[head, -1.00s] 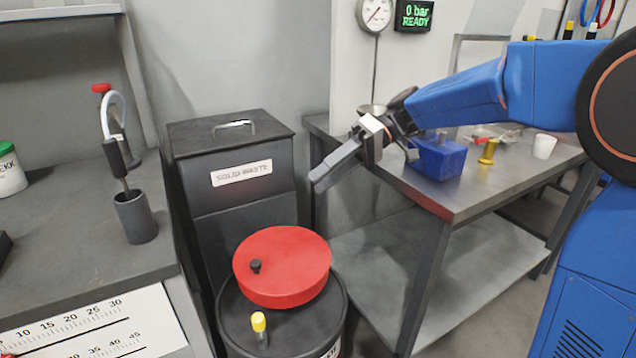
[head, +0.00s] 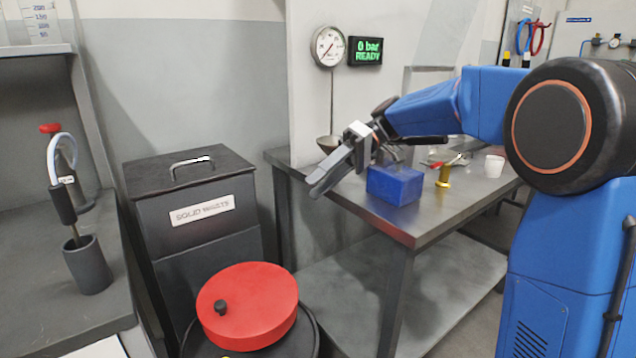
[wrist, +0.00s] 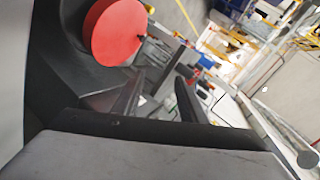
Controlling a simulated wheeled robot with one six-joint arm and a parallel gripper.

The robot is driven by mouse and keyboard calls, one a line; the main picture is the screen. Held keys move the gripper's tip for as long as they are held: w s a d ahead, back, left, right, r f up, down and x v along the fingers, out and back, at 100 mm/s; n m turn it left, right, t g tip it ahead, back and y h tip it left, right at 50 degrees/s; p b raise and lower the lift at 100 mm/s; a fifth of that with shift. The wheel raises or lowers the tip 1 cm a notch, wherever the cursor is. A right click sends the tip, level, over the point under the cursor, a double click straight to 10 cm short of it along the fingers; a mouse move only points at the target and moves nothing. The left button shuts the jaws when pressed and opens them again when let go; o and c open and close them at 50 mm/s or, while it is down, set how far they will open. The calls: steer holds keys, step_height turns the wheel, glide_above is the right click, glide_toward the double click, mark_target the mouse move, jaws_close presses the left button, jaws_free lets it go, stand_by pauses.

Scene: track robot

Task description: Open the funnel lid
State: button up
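The round red funnel lid (head: 262,318) lies closed and flat on a black drum (head: 308,345) at the bottom of the head view. A small black knob (head: 220,307) stands near its left edge. The red lid also shows in the wrist view (wrist: 117,34), at the top left. My gripper (head: 320,184) is in the air above and to the right of the lid, clear of it. In the wrist view its two dark fingers (wrist: 161,82) are apart with nothing held between them. The funnel under the lid is hidden.
A solid waste bin (head: 155,220) stands behind the drum. A steel bench (head: 425,222) with a blue box (head: 395,186) is close beside my gripper. Air above the lid is free.

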steer(key=s+d+f+m+t+h, duration=0.55)
steer(key=s+d+f, duration=0.35)
steer(key=s+d, duration=0.3)
steer(key=s+d+f+m+t+h, duration=0.55)
steer(key=s+d+f, duration=0.5)
steer(key=s, duration=0.45)
steer(key=w+a+r+n+g+y, duration=0.1)
steer(key=w+a+r+n, duration=0.2)
steer(key=w+a+r, duration=0.55)
step_height(320, 180, up, 9)
steer(key=n+g, duration=0.3)
steer(key=n, duration=0.5)
glide_above(220, 304)
steer(key=shift+h, duration=0.3)
step_height(220, 304, down, 17)
steer(key=shift+c, duration=0.3)
